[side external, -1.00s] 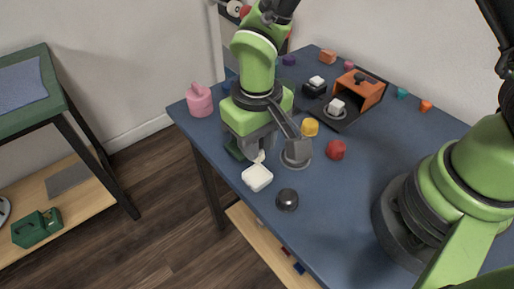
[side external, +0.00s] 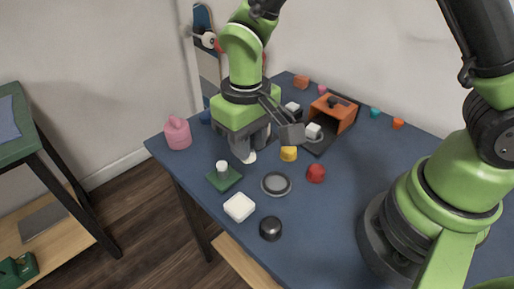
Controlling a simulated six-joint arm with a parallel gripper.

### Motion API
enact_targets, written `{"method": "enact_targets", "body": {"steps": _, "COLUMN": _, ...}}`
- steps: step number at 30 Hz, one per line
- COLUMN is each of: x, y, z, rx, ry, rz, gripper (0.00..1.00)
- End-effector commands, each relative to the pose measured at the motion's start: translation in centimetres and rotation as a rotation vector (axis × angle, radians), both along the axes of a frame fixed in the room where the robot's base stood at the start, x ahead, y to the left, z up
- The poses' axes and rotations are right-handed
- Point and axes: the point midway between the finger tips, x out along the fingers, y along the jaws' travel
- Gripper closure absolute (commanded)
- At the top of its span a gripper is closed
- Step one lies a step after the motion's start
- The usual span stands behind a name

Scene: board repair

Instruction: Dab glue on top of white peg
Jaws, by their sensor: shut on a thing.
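A white peg (side external: 222,168) stands upright on a small green base (side external: 225,180) near the table's left edge. My gripper (side external: 247,151) is just behind and to the right of the peg, apart from it, with its fingers pointing down. It is shut on a small white thing (side external: 248,158), whose tip shows below the fingers. The fingers hide most of this thing, so I cannot tell if it is the glue applicator or whether it touches the table.
A white square block (side external: 239,208), a black knob (side external: 270,228), a grey round dish (side external: 276,183), a red piece (side external: 316,173) and a yellow piece (side external: 288,153) lie around. A pink bottle (side external: 178,134) stands left. An orange box (side external: 333,112) stands at the back.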

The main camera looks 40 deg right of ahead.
Motion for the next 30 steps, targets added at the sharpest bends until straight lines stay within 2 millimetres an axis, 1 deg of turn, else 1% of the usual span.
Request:
{"method": "enact_targets", "body": {"steps": 1, "x": 0.4, "y": -2.0, "z": 1.0, "rx": 0.002, "ry": -0.006, "rz": -0.014, "gripper": 0.98}}
{"method": "enact_targets", "body": {"steps": 3, "x": 0.6, "y": -4.5, "z": 2.3, "rx": 0.001, "ry": -0.006, "rz": -0.014, "gripper": 0.98}}
{"method": "enact_targets", "body": {"steps": 6, "x": 0.4, "y": -7.7, "z": 3.8, "rx": 0.001, "ry": -0.006, "rz": -0.014, "gripper": 0.98}}
{"method": "enact_targets", "body": {"steps": 9, "x": -0.1, "y": -10.1, "z": 5.0, "rx": 0.000, "ry": -0.004, "rz": -0.010, "gripper": 0.98}}
{"method": "enact_targets", "body": {"steps": 12, "x": -0.4, "y": -11.3, "z": 5.6, "rx": 0.000, "ry": -0.003, "rz": -0.004, "gripper": 0.98}}
{"method": "enact_targets", "body": {"steps": 13, "x": -0.3, "y": -11.4, "z": 5.6, "rx": 0.000, "ry": -0.002, "rz": -0.002, "gripper": 0.98}}
{"method": "enact_targets", "body": {"steps": 15, "x": 0.3, "y": -10.8, "z": 5.5, "rx": 0.000, "ry": 0.000, "rz": 0.004, "gripper": 0.98}}
{"method": "enact_targets", "body": {"steps": 17, "x": 1.2, "y": -9.5, "z": 5.1, "rx": 0.000, "ry": 0.001, "rz": 0.009, "gripper": 0.98}}
{"method": "enact_targets", "body": {"steps": 22, "x": 3.9, "y": -4.2, "z": 3.5, "rx": -0.001, "ry": 0.002, "rz": 0.010, "gripper": 0.98}}
{"method": "enact_targets", "body": {"steps": 24, "x": 4.5, "y": -2.3, "z": 2.8, "rx": -0.001, "ry": 0.001, "rz": 0.010, "gripper": 0.98}}
{"method": "enact_targets", "body": {"steps": 27, "x": 4.9, "y": -0.2, "z": 2.1, "rx": -0.001, "ry": 0.001, "rz": 0.005, "gripper": 0.98}}
{"method": "enact_targets", "body": {"steps": 30, "x": 5.1, "y": 0.8, "z": 1.7, "rx": -0.001, "ry": 0.001, "rz": 0.002, "gripper": 0.98}}
